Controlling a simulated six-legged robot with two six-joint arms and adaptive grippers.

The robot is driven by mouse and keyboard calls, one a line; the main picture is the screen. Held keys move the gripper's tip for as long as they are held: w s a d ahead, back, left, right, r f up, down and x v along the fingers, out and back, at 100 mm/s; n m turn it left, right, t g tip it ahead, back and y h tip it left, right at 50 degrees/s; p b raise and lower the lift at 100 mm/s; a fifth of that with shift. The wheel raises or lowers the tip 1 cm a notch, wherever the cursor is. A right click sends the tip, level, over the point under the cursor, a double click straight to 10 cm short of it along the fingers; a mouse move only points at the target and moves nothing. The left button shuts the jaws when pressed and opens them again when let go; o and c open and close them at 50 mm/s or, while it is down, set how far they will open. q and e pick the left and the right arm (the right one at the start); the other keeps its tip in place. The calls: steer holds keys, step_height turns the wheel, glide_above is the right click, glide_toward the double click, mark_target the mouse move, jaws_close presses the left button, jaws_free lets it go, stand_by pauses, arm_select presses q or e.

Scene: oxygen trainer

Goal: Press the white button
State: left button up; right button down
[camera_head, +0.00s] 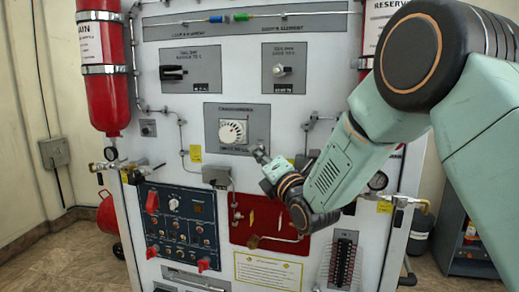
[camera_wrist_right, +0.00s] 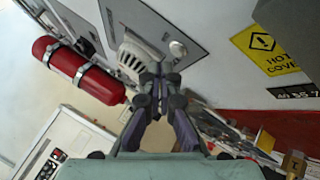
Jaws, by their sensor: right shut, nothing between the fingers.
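A small round whitish button (camera_wrist_right: 178,48) sits on a grey plate beside a large white dial (camera_wrist_right: 137,58) in the right wrist view. In the head view the white dial (camera_head: 232,131) is on the grey plate (camera_head: 212,112) in the middle of the panel; I cannot make out the button clearly there. My right gripper (camera_head: 260,153) is shut and empty, its fingertips at the lower right of that plate. In the wrist view the closed tips (camera_wrist_right: 157,70) overlap the dial's edge, just below and left of the button. I cannot tell whether they touch anything. My left gripper is not in view.
Above the dial plate are two grey switch plates (camera_head: 190,68). Below are a dark control panel (camera_head: 180,225), a red plate (camera_head: 270,220) and a yellow label (camera_head: 268,270). Pipes and valves surround the plate.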

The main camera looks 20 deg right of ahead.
steer(key=shift+w, duration=0.2)
steer(key=shift+w+d, duration=0.15)
steer(key=shift+d, duration=0.25)
steer(key=shift+w+a, duration=0.1)
steer(key=shift+a, duration=0.05)
steer(key=shift+d+b, duration=0.2)
steer(key=shift+b, duration=0.1)
steer(key=shift+w+d, duration=0.1)
steer(key=shift+w, duration=0.2)
stand_by(0.6)
steer(key=shift+s+a+b, duration=0.3)
steer(key=shift+s+a, duration=0.2)
steer(key=shift+s, duration=0.2)
